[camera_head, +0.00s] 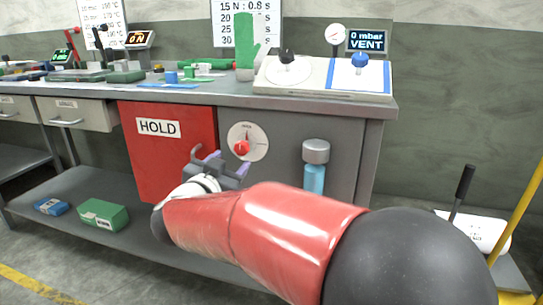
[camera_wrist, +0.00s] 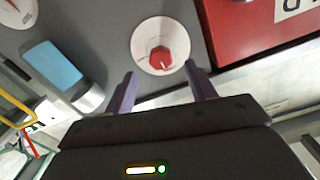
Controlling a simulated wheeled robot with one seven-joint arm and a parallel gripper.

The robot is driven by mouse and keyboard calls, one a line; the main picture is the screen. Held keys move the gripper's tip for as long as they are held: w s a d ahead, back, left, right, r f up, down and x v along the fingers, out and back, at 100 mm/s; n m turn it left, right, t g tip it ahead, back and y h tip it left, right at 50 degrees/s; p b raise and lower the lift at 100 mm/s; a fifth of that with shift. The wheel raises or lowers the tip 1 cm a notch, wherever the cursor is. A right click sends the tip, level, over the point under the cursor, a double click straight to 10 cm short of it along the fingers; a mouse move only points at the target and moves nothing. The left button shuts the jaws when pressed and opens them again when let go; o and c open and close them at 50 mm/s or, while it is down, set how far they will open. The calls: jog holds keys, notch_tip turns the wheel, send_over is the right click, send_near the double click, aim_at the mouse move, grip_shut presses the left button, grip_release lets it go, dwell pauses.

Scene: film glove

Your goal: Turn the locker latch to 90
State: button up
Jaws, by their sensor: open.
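The locker latch is a red knob (camera_head: 242,147) on a round white dial (camera_head: 256,141), set on the grey front panel under the bench. In the head view the knob has a pointer that appears to aim upward. The red knob (camera_wrist: 160,57) and the dial (camera_wrist: 175,33) also show in the wrist view, ahead of my fingertips. My gripper (camera_head: 213,161) is open and empty, a little below and left of the dial. In the wrist view its two purple fingers (camera_wrist: 160,85) stand apart on either side of the knob's line, short of it and not visibly touching it.
A red door panel (camera_head: 165,170) marked HOLD is left of the dial. A blue bottle with a grey cap (camera_head: 316,165) is to its right. The bench top (camera_head: 215,93) overhangs above. A green box (camera_head: 103,214) lies on the lower shelf.

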aim_at(240, 152)
jog(key=shift+w+d, duration=0.2)
jog(key=shift+w, duration=0.15)
jog(key=x, duration=0.7)
jog(key=shift+a+f, duration=0.1)
jog(key=shift+a, duration=0.05)
jog(key=shift+c, duration=0.2)
jog(key=c, duration=0.9)
